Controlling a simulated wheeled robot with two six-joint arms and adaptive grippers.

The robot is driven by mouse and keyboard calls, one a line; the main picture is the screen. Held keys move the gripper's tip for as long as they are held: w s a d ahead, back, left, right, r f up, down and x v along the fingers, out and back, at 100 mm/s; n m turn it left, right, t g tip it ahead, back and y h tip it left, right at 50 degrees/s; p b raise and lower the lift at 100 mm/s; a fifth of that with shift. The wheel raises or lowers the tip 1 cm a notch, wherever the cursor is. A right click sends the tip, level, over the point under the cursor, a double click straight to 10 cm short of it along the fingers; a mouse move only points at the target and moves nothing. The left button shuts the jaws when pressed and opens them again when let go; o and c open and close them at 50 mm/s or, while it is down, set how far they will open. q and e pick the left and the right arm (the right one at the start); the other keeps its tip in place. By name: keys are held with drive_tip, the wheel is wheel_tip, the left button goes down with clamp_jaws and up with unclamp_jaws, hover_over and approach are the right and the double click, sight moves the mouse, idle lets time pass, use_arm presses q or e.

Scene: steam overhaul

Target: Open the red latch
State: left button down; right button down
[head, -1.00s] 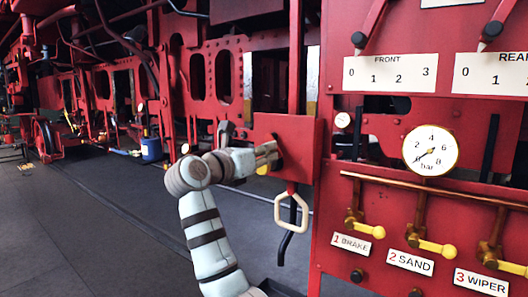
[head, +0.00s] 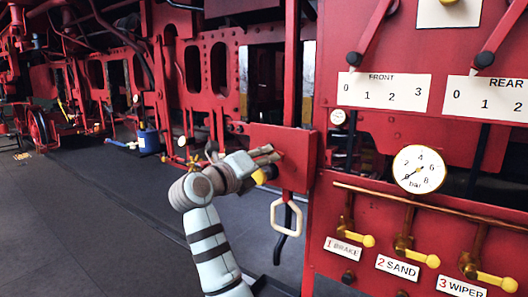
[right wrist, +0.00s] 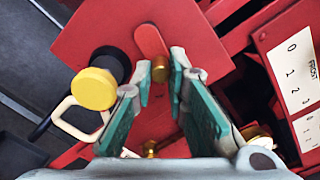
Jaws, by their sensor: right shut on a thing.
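The red latch (right wrist: 150,42) is a small rounded lever on the face of a red box (right wrist: 100,40), with a brass knob (right wrist: 161,70) at its lower end. In the right wrist view my right gripper (right wrist: 162,88) has its green-padded fingers on either side of the brass knob, shut on the latch. In the head view my right gripper (head: 270,155) reaches the left face of the red box (head: 300,150); its fingers hide the latch there. My left gripper is out of view.
A yellow knob (right wrist: 94,88) on a black stem sits close left of the fingers. A cream loop handle (head: 286,216) hangs below the box. A red control panel (head: 370,130) with a gauge (head: 419,169) stands at right.

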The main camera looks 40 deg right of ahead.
drive_tip(key=shift+r+n+p, duration=0.2)
drive_tip(key=shift+n+p, duration=0.1)
drive_tip(key=shift+n, duration=0.1)
drive_tip(key=c, duration=1.6)
unclamp_jaws()
drive_tip(key=shift+o, duration=0.2)
drive_tip(key=v, duration=1.2)
